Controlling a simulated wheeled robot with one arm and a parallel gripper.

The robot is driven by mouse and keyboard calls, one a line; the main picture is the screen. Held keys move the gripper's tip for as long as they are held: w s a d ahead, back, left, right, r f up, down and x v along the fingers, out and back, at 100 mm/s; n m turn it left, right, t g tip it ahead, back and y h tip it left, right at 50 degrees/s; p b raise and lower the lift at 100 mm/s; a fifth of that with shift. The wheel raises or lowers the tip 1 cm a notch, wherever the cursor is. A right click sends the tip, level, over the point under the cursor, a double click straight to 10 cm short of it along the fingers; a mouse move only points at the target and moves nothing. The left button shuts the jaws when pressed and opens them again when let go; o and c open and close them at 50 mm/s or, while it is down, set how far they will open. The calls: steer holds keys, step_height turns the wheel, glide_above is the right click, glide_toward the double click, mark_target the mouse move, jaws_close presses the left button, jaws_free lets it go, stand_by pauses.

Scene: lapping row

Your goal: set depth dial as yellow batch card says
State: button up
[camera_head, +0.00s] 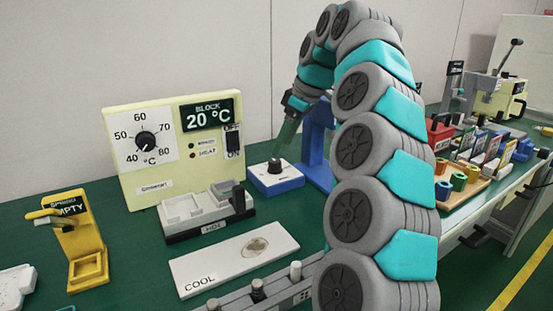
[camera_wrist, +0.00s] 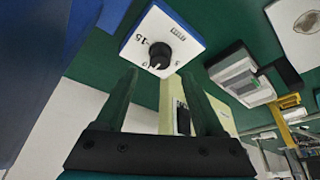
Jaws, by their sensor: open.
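A blue box with a white top and a black knob, likely the depth dial (camera_head: 277,175), sits on the green bench below my gripper (camera_head: 283,140). In the wrist view the dial (camera_wrist: 153,50) shows "15" beside the knob, whose white mark points down-left. Its other markings are too small to read. My gripper (camera_wrist: 158,80) is open, its two green fingers apart and the knob just beyond their tips, not between them. Small coloured cards (camera_head: 490,147) stand at the right in the head view. I cannot read them or tell which is the yellow batch card.
A yellow stand (camera_head: 87,268) is far left. My arm hides the bench's middle.

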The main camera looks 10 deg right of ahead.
mark_target(275, 161)
steer(key=shift+x, duration=3)
steer(key=shift+c, duration=0.4)
jaws_close()
